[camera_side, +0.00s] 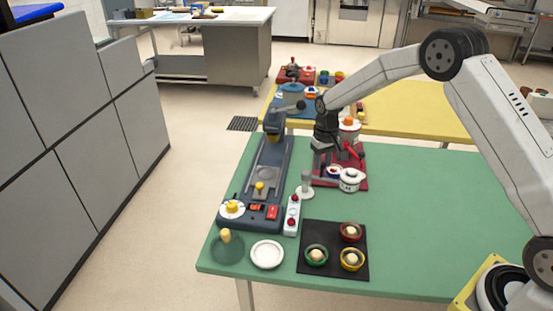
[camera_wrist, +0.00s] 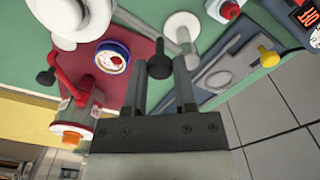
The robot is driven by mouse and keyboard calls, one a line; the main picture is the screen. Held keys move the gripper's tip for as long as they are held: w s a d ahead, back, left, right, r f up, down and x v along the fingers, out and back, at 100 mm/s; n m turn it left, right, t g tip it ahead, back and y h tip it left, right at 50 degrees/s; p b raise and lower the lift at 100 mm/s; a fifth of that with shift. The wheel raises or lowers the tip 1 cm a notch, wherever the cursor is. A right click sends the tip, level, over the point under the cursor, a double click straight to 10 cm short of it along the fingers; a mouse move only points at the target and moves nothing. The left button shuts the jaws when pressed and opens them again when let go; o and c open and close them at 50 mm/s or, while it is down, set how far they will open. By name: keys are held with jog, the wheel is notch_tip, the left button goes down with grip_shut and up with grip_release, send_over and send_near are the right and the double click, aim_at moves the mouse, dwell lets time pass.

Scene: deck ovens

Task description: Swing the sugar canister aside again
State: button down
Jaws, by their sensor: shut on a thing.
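My gripper (camera_side: 327,140) reaches down over the red base (camera_side: 357,183) near the left edge of the green table. In the wrist view its two fingers (camera_wrist: 159,85) are shut on a black knob (camera_wrist: 159,66). No label marks the sugar canister. A white lidded pot (camera_side: 350,180) stands at the front of the red base; it also shows in the wrist view (camera_wrist: 75,20). A white container with an orange top (camera_side: 348,126) stands behind, beside a red lever (camera_side: 352,150). What the knob is fixed to is partly hidden by my fingers.
A grey post on a white disc (camera_side: 305,190) stands close left of the red base. A long dark blue machine (camera_side: 265,180) lies further left. A black mat (camera_side: 333,265) with several bowls is in front. The green table (camera_side: 440,215) is clear to the right.

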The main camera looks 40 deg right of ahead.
jog(key=shift+a+r+m, duration=0.1)
jog(key=shift+a+m, duration=0.15)
jog(key=shift+m, duration=0.45)
jog(key=shift+c, duration=2)
grip_release()
jog(key=shift+s, duration=0.1)
jog(key=shift+r, duration=3.85)
jog(key=shift+s, duration=0.1)
jog(key=s+a+n+t, duration=0.1)
jog(key=s+a, duration=0.2)
jog(key=s, duration=0.9)
jog(key=s+a+n+t, duration=0.1)
jog(key=s+a+n, duration=0.1)
jog(key=s, duration=1)
jog(key=shift+s+a+f+n+t, duration=0.3)
jog(key=shift+a+f, duration=0.05)
jog(key=shift+a, duration=0.15)
